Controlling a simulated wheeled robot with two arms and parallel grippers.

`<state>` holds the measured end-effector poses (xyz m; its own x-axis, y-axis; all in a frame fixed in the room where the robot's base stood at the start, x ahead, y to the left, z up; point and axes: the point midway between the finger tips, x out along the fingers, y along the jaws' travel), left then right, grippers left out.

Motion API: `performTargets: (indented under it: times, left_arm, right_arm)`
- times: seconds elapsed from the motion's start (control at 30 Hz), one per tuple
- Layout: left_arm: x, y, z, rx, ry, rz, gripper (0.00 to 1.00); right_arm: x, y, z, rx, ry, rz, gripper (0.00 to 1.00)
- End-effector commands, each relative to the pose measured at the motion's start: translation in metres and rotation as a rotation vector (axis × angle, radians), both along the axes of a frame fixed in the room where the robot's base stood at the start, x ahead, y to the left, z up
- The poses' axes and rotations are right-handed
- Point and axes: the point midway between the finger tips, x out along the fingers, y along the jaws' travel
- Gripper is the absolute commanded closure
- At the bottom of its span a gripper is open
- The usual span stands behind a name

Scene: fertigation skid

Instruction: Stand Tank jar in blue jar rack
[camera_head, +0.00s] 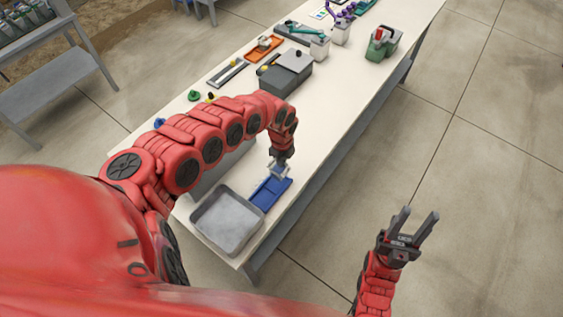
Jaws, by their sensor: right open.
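The blue jar rack (263,201) lies on the white table beside a grey tray. My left gripper (279,168) is low over the far end of the rack, pointing down. Something pale shows at its fingertips, too small to tell whether it is the Tank jar or part of the gripper. Whether its fingers are open or shut cannot be made out. I cannot pick out the Tank jar for certain. My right gripper (416,217) is open and empty over the floor, right of the table.
The grey tray (203,226) stands at the table's near end. Farther along are a dark grey box (285,75), an orange tray (264,48), a green and red item (382,44) and white containers with teal and purple tops. My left arm hides part of the table.

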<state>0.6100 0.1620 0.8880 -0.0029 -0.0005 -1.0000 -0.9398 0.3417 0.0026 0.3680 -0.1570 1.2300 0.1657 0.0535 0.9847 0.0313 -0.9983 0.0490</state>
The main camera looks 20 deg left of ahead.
Motion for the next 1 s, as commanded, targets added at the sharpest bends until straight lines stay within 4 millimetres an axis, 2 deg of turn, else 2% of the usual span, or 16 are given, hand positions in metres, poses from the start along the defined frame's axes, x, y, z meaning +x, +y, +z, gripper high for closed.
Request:
performTargets:
  times: [0.03,0.1,0.5,0.9,1.0]
  left_arm:
    - [0.0,0.0,-0.011,-0.001,0.0,0.0,1.0]
    - [0.0,0.0,-0.019,0.0,0.0,0.0,1.0]
    - [0.001,0.0,-0.057,0.001,-0.001,0.001,1.0]
    - [0.001,0.0,-0.06,0.0,-0.002,0.001,1.0]
    - [0.001,0.0,-0.06,0.0,-0.002,0.001,0.79]
  right_arm:
    - [0.0,0.0,-0.011,0.0,0.0,0.0,0.55]
    - [0.0,0.0,-0.017,0.0,0.0,0.0,0.55]
    - [0.0,0.0,-0.049,0.0,0.0,0.0,0.55]
    - [0.0,0.0,-0.051,0.0,0.0,0.0,0.55]
    - [0.0,0.0,-0.051,0.0,0.0,0.0,0.55]
